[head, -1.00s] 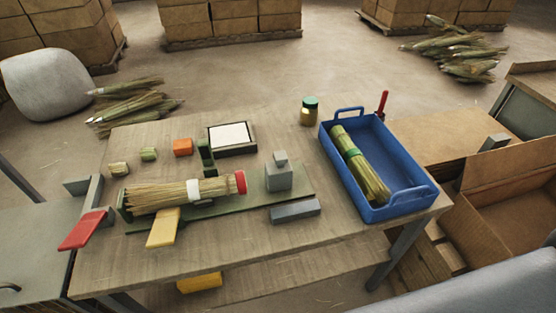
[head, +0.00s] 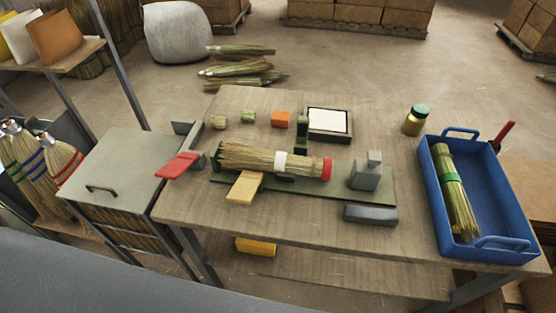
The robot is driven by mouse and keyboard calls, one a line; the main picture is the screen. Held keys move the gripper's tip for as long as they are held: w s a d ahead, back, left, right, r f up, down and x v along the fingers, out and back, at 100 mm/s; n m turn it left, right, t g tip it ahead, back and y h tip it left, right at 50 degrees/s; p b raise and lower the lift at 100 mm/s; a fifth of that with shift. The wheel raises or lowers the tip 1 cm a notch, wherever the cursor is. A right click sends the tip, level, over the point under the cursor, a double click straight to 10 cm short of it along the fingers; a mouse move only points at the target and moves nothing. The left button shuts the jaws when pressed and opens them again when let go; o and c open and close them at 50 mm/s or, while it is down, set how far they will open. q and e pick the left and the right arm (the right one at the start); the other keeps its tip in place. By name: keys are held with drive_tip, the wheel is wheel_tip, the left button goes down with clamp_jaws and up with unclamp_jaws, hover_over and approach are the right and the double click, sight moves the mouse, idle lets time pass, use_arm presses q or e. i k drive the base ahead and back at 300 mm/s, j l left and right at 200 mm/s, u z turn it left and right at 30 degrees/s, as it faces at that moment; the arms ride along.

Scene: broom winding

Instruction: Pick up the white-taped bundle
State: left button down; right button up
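The white-taped bundle (head: 250,158) is a sheaf of pale straw with a white band (head: 280,162) near its middle and a red band or cap (head: 327,169) at its right end. It lies on its side along a green fixture board (head: 350,190) on the wooden table, its loose straw end pointing left. Neither of my grippers is in view.
A blue tray (head: 505,215) at the table's right holds a green-banded bundle (head: 455,190). A grey block (head: 366,172), grey bar (head: 371,215), yellow lever (head: 244,187) and red lever (head: 178,165) surround the bundle. A jar (head: 416,120) stands behind. A grey cabinet (head: 115,165) adjoins left.

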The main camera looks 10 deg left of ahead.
sight(239, 155)
drive_tip(key=l+u, duration=0.25)
drive_tip(key=l, duration=0.25)
drive_tip(key=k+l+u, duration=0.1)
drive_tip(key=l+u, duration=0.15)
drive_tip(key=l, duration=0.2)
drive_tip(key=k+l+u, duration=0.1)
drive_tip(key=l+u, duration=0.15)
drive_tip(key=l, duration=0.25)
